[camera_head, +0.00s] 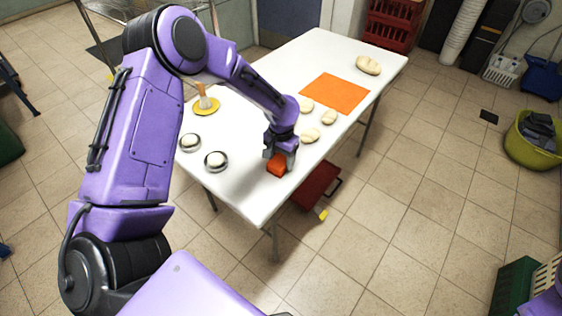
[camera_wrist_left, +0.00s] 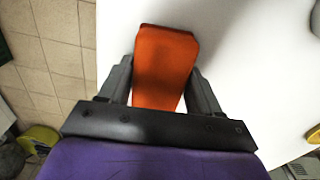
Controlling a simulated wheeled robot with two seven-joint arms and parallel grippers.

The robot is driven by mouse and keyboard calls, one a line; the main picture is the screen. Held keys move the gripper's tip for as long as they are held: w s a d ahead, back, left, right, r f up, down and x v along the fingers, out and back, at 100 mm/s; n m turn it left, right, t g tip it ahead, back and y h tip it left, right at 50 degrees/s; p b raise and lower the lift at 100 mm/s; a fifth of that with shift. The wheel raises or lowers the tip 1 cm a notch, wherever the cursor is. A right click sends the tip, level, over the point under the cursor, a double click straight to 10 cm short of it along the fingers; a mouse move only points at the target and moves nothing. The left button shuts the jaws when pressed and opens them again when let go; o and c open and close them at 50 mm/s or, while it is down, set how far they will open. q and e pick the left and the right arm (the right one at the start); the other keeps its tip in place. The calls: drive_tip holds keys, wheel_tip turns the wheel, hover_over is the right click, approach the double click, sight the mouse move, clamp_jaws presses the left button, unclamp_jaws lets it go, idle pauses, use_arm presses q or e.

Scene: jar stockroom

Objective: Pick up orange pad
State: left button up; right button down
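The orange pad (camera_head: 277,166) is a small block near the front edge of the white table, seen in the head view. My left gripper (camera_head: 281,158) is over it, pointing down. In the left wrist view the pad (camera_wrist_left: 163,65) stands between the two fingers (camera_wrist_left: 160,85), which press against its left and right sides. Its lower end is partly hidden by the gripper body. I cannot tell whether the pad touches the tabletop. My right gripper is out of view.
The white table (camera_head: 235,185) holds a flat orange mat (camera_head: 334,94), several pale bread-like pieces (camera_head: 368,65), two round metal-rimmed lids or jars (camera_head: 216,161) and a yellow dish (camera_head: 206,107). A red crate (camera_head: 318,187) is on the floor below the right edge.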

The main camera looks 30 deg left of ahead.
sight(281, 158)
use_arm(q)
wheel_tip(281, 158, up, 4)
drive_tip(key=shift+f+b, duration=0.25)
drive_tip(key=shift+b, duration=0.15)
drive_tip(key=s+r, duration=0.1)
drive_tip(key=r, duration=0.1)
drive_tip(key=s+r, duration=0.2)
drive_tip(key=shift+s+a+r, duration=0.15)
drive_tip(key=shift+s+a, duration=0.05)
drive_tip(key=shift+s, duration=0.1)
drive_tip(key=s+r, duration=0.5)
drive_tip(key=s, duration=0.5)
drive_tip(key=shift+s+a+p, duration=0.2)
drive_tip(key=shift+a+p, duration=0.2)
drive_tip(key=shift+p, duration=0.05)
drive_tip(key=shift+r, duration=0.1)
